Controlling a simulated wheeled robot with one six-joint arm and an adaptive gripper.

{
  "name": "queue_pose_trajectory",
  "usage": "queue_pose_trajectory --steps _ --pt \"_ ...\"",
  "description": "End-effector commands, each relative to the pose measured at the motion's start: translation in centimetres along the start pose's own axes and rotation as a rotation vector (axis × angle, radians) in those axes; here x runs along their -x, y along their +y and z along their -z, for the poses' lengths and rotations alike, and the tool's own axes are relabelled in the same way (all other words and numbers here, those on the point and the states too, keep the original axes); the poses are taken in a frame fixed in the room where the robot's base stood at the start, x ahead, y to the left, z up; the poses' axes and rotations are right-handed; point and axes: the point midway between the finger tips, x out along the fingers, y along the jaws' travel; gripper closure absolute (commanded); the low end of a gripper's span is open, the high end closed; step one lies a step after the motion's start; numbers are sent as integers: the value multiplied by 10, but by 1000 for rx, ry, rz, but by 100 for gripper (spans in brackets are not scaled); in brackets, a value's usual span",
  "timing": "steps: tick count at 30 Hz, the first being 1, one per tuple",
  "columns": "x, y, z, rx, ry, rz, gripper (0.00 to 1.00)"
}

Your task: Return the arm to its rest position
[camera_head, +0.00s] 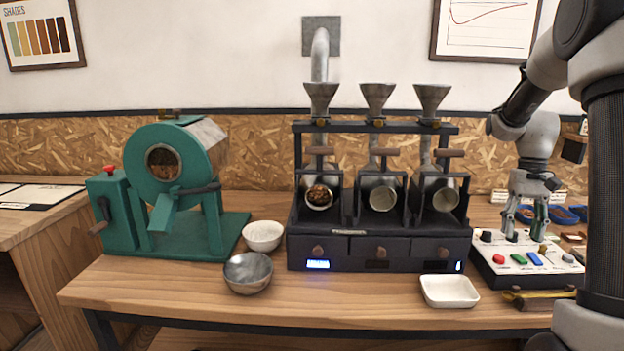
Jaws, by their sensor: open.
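My arm comes down along the right side of the picture, with its dark and grey links bent over the right end of the bench. My gripper (526,235) points down above the back of the white control panel (500,268) and its knobs. Its two fingers are apart, with nothing seen between them. Whether the fingertips touch the panel or a knob cannot be told. Part of the panel's right side is hidden behind my arm.
The black roaster (379,246) with three drums and funnels stands left of the panel. A white dish (449,291) sits at the front edge. A green roaster (165,190), a white bowl (263,235) and a grey bowl (248,272) stand left. Blue trays (563,213) lie behind the panel.

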Motion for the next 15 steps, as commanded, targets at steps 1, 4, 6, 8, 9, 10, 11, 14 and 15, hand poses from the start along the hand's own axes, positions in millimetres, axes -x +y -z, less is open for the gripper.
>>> queue_pose_trajectory --steps 1,4,6,8,9,10,11,14,15 --pt "7 -6 -17 10 26 -2 51" --pt "19 -20 -56 36 90 -7 51" --pt "25 -30 -87 59 143 -10 51" --pt "29 -38 -114 79 188 -11 51" --pt "30 -42 -132 93 218 -11 51" --pt "30 -46 -144 105 242 -11 51" --pt "30 -48 -157 116 264 -10 51" --pt "28 -56 -196 157 341 -7 51" --pt "26 -58 -211 174 371 -5 51"
